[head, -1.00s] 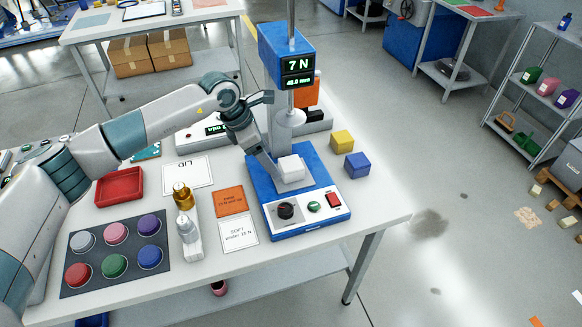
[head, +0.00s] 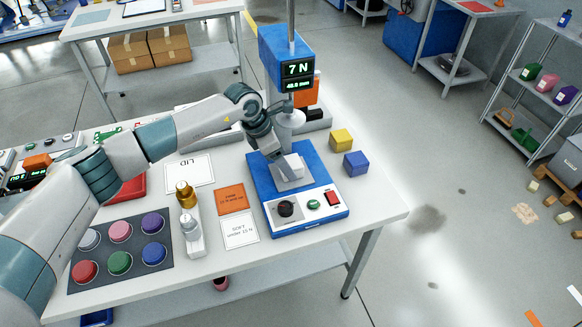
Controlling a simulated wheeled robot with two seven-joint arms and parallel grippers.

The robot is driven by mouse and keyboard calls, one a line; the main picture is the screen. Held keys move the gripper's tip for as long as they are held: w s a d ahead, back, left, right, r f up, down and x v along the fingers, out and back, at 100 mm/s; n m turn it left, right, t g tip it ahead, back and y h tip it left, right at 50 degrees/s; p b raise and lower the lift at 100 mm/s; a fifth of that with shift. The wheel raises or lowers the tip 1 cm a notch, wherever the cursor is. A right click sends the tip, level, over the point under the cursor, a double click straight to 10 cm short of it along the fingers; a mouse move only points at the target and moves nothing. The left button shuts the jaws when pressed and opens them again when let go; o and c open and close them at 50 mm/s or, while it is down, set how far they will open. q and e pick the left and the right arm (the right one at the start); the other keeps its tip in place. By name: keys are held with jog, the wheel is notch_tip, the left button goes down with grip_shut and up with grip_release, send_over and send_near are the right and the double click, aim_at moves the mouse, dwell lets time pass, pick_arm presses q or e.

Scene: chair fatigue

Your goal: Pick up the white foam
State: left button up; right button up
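The white foam (head: 294,168) is a small pale block on the grey plate (head: 306,181) of the blue test machine (head: 262,196). Its left side is partly covered by my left gripper (head: 281,160), which comes in from the upper left. The fingers are right at the block, small and overlapping it, so I cannot tell whether they are closed on it. The block looks turned on the plate, and I cannot tell whether it is lifted. My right gripper is not in view.
A yellow block (head: 341,140) and a blue block (head: 356,164) stand to the right.

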pick_arm(q)
jog(key=shift+x, duration=0.9)
jog(key=shift+a, duration=0.1)
jog(key=c, duration=1.1)
